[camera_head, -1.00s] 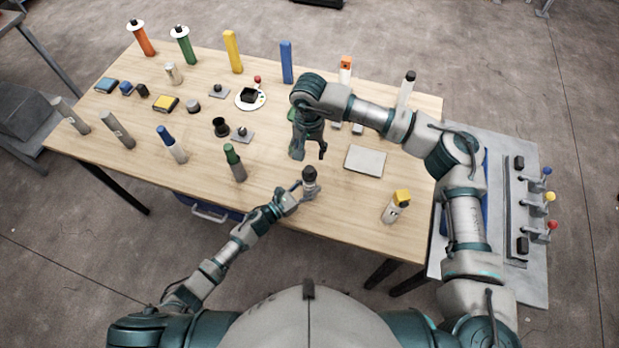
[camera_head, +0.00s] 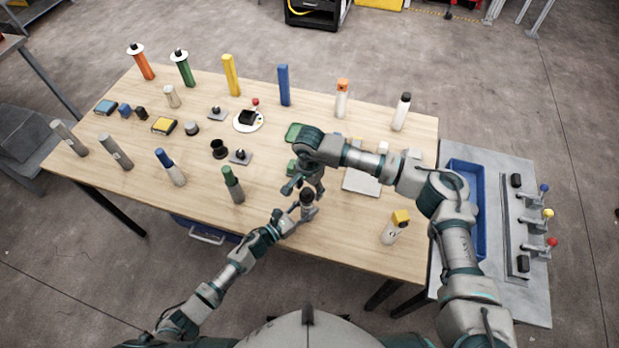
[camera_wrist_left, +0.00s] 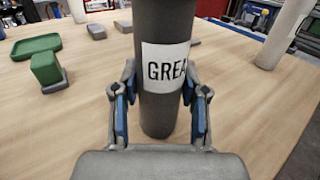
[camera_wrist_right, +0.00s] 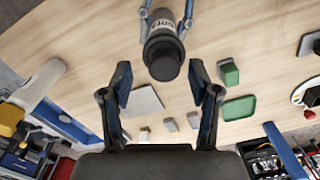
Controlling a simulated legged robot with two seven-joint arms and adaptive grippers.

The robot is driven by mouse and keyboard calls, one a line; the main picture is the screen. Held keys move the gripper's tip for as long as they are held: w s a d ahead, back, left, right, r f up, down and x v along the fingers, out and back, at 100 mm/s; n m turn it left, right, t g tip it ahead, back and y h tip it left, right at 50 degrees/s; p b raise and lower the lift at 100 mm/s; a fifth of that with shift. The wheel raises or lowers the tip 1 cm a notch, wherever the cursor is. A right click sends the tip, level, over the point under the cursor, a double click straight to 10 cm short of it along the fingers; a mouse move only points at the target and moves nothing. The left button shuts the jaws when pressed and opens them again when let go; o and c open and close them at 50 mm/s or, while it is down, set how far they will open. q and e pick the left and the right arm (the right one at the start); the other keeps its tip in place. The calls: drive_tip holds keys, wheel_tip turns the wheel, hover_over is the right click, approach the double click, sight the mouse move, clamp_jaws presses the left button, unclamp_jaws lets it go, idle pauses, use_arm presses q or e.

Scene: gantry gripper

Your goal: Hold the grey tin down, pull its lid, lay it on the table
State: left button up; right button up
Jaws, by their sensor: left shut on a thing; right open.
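The grey tin (camera_wrist_left: 160,100) is a cylinder with a white label whose visible letters read "GREA". It stands on the table (camera_head: 270,225), and my left gripper (camera_wrist_left: 158,103) is shut around its lower body. Its dark lid (camera_wrist_right: 163,57) shows in the right wrist view, and in the head view (camera_head: 307,196) close to my right gripper. My right gripper (camera_wrist_right: 160,78) is open, its fingertips on either side of the lid with gaps showing. The lid appears still on the tin.
Behind the tin are a green tray (camera_wrist_right: 239,107) and a green block (camera_wrist_right: 229,74). A pale flat plate (camera_head: 361,182) lies to the right, and a yellow-capped bottle (camera_head: 396,226) at the front right. A green-topped bottle (camera_head: 232,184) stands to the left.

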use_arm(q)
drive_tip(key=shift+a, duration=0.35)
use_arm(e)
drive_tip(key=shift+a+f, duration=0.3)
drive_tip(key=shift+f, duration=0.35)
use_arm(q)
drive_tip(key=shift+a, duration=0.35)
use_arm(e)
drive_tip(key=shift+a, duration=0.4)
use_arm(q)
drive_tip(key=shift+d, duration=0.45)
use_arm(e)
drive_tip(key=shift+d, duration=0.5)
clamp_jaws()
drive_tip(key=shift+s+d+f, duration=0.1)
